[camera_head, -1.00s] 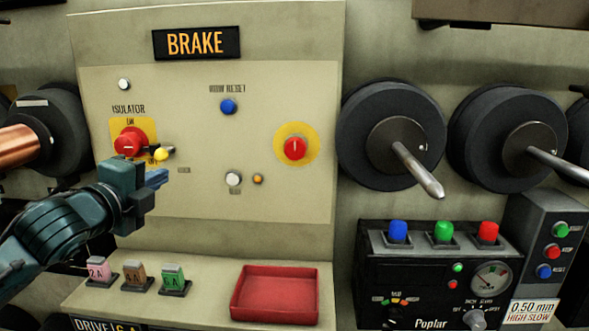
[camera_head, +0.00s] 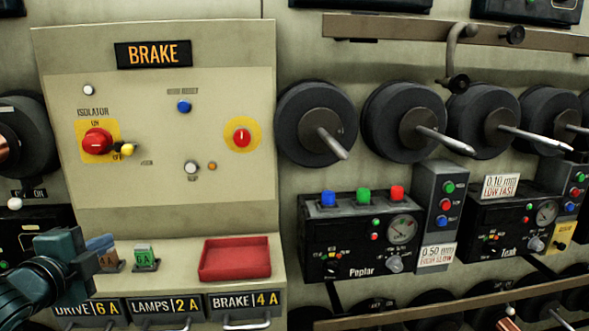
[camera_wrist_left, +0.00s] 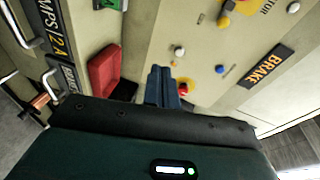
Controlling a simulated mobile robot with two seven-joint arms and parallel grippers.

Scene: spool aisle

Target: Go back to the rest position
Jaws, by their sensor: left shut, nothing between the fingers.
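My left gripper (camera_head: 104,243) is low at the left in the head view, in front of the fuse shelf of the BRAKE panel (camera_head: 225,190). Its blue fingers are shut with nothing between them, and they also show in the left wrist view (camera_wrist_left: 162,86). The gripper is below and apart from the red isolator knob (camera_head: 97,141), whose yellow-tipped part points right, near the OFF mark. It partly hides the brown fuse (camera_head: 108,260); the pink fuse is hidden. My right gripper is not in view.
A green fuse (camera_head: 145,255) and a red tray (camera_head: 235,260) sit on the shelf. Spools (camera_head: 315,105) on projecting spindles and the Poplar control box (camera_head: 350,240) stand to the right. Handled drawers (camera_head: 165,308) lie below the shelf.

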